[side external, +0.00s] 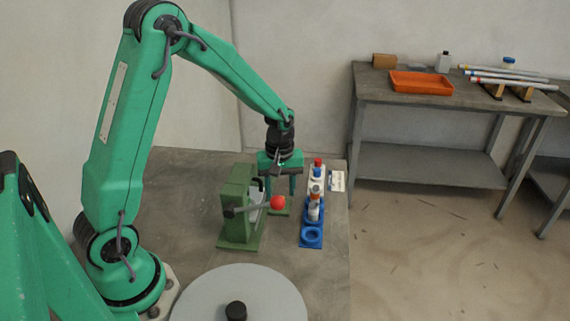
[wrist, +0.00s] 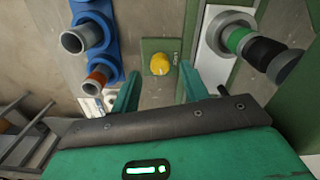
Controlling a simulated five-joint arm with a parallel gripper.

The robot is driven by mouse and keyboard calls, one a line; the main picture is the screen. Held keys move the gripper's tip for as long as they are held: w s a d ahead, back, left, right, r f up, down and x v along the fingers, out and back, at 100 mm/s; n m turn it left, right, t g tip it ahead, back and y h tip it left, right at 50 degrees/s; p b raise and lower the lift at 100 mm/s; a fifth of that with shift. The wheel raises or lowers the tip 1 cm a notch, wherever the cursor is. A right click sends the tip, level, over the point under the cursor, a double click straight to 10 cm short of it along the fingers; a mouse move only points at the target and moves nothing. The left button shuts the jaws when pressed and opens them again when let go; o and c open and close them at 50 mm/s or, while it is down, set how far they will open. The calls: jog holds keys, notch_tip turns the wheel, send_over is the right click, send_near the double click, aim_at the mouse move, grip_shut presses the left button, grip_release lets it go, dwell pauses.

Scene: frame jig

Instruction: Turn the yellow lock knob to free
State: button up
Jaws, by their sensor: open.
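The yellow lock knob (wrist: 160,63) shows in the wrist view, on a small green plate (wrist: 152,45) with small white lettering at its right edge that I cannot read clearly. The knob's setting is too small to tell. My gripper (wrist: 160,73) is open, with one green finger to each side of the knob in the picture. I cannot tell the remaining distance between fingertips and knob. In the side external view my gripper (side external: 280,187) points down behind the green frame jig (side external: 238,205); the knob is not visible there.
A lever with a red ball (side external: 278,202) sticks out from the jig near my gripper. A blue rack (side external: 311,236) with several tubes stands close on the right. A grey round disc (side external: 240,290) lies in front. A bench with an orange tray (side external: 420,82) stands beyond.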

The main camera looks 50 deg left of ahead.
jog(key=shift+f, duration=1.3)
grip_shut()
jog(key=c, duration=1)
grip_release()
jog(key=shift+m, duration=1.5)
jog(key=c, duration=1)
grip_release()
grip_release()
